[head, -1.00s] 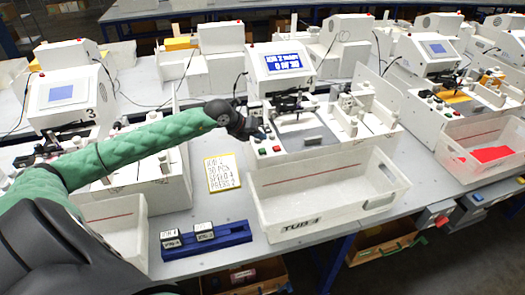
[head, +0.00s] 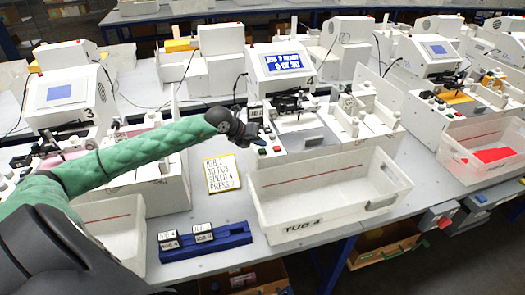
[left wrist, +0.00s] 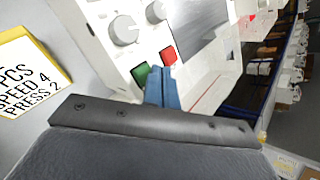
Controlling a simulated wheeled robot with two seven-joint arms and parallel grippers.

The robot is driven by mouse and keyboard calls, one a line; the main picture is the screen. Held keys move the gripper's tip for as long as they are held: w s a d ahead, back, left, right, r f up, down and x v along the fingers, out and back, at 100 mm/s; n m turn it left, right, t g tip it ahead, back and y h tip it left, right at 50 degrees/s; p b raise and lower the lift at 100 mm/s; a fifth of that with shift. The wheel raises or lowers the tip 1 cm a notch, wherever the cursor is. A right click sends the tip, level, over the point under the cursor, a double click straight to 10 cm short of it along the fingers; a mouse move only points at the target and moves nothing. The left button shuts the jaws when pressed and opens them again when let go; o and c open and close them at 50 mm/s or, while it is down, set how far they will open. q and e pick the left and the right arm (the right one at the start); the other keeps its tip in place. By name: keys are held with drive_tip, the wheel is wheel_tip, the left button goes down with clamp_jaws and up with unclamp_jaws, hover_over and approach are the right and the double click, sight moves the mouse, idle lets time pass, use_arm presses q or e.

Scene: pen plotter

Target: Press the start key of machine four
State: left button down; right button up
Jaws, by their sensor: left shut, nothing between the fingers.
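Machine four (head: 283,62), a white plotter with a lit blue screen and a "4" mark, stands in the middle of the head view. Its green key (left wrist: 140,75) and red key (left wrist: 168,55) sit side by side on the front panel in the left wrist view. My left gripper (head: 258,139) is shut and empty, over the left front of that panel. In the left wrist view its blue fingers (left wrist: 160,72) point between the two keys, nearer the green one's right side. I cannot tell whether they touch. The red key also shows in the head view (head: 277,149). My right gripper is not in view.
Knobs (left wrist: 125,30) sit beyond the keys on the panel. A clear tub marked "TUB 4" (head: 325,215) stands in front of the machine. A yellow-edged note (head: 222,174) and a blue rack (head: 205,243) lie left of it. Machine three (head: 65,95) stands at left.

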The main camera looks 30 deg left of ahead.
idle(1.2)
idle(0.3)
use_arm(q)
drive_tip(key=shift+f+b, duration=0.4)
drive_tip(key=shift+b, duration=0.2)
drive_tip(key=shift+f+b, duration=0.45)
idle(0.8)
drive_tip(key=shift+r, duration=0.9)
